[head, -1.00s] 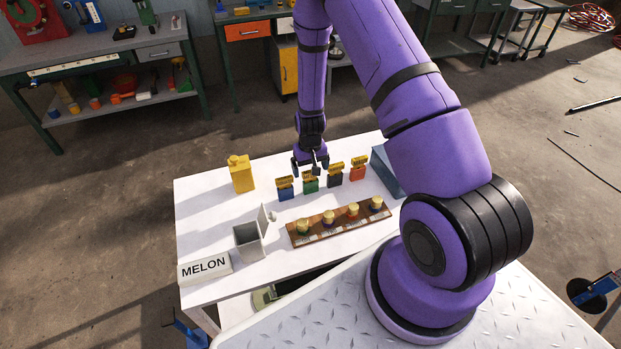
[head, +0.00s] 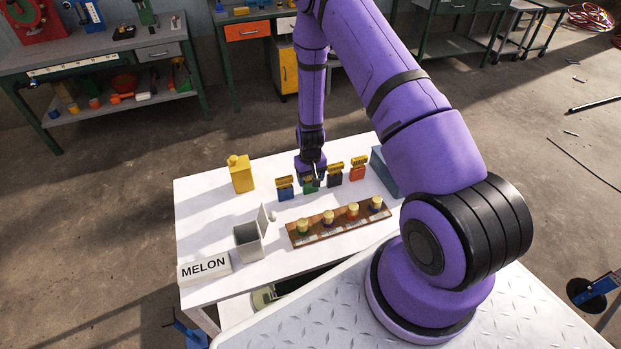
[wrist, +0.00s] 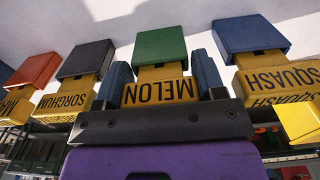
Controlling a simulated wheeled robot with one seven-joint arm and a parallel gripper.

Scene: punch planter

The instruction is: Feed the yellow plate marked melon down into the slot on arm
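The yellow plate marked MELON (wrist: 160,92) shows upside down in the wrist view, joined to a green block (wrist: 160,45). In the head view the green block (head: 309,188) stands in a row on the white table and my arm hides most of its plate. My gripper (wrist: 161,68) has one blue finger on each side of the melon plate, very near its edges; the fingers look open around it, and firm contact does not show. In the head view my gripper (head: 312,178) is low over the green piece. I cannot make out a slot marked arm.
In the wrist view a SORGHUM plate (wrist: 72,95) and a SQUASH plate (wrist: 275,80) flank the melon plate closely. A wooden rack (head: 340,224) with several knobs, a grey box (head: 248,242), a yellow can (head: 240,175) and a MELON sign (head: 205,268) share the table.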

